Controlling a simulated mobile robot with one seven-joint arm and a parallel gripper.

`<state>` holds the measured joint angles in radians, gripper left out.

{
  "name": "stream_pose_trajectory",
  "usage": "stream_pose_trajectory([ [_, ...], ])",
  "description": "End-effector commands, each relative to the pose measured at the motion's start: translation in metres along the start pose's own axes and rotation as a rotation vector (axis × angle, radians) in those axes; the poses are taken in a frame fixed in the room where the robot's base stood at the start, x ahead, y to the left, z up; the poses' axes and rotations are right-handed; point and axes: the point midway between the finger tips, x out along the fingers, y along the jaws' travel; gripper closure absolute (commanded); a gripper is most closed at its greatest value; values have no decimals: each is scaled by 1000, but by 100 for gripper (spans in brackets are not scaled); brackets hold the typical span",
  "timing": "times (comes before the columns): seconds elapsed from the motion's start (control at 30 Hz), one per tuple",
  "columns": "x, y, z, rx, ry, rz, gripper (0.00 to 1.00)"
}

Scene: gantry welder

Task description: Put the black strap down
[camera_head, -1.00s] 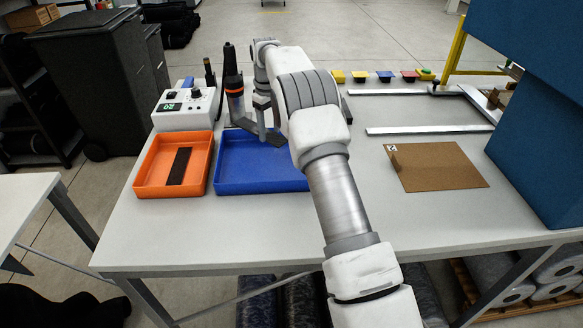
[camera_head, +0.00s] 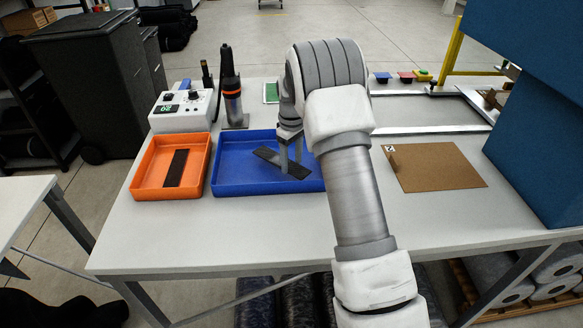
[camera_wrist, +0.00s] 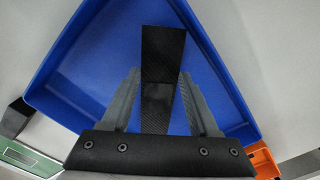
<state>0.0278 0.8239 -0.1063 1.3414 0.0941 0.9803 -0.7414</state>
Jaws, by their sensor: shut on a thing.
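My gripper (camera_head: 291,170) is shut on a black strap (camera_head: 267,155), over the blue tray (camera_head: 232,190) on the workbench. The strap lies flat and slanted across the fingers, low within the tray's outline. I cannot tell whether it touches the tray floor. In the wrist view the strap (camera_wrist: 167,55) runs away from between the two fingers (camera_wrist: 165,100), with the blue tray (camera_wrist: 95,60) below. A similar dark strip (camera_head: 176,168) lies in the orange tray (camera_head: 144,187) to the left.
A white control box (camera_head: 182,118) and an upright orange-banded tool (camera_head: 232,95) stand behind the trays. A brown board (camera_head: 433,166) lies to the right, near a metal frame (camera_head: 430,129). A big blue block (camera_head: 540,140) bounds the right side. The bench front is clear.

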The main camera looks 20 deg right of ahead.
Motion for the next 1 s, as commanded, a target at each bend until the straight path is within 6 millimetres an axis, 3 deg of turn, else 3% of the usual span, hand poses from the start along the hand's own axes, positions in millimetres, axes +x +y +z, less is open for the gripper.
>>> stream_pose_trajectory([
  [0.2,29,0,0,0,-1,-1,92],
  [0.4,30,0,0,0,0,0,92],
  [0.43,30,0,0,0,0,0,35],
  [0.57,30,0,0,0,0,0,12],
  [0.87,29,0,-1,0,0,0,9],
  [1.0,19,0,-1,0,3,2,9],
])
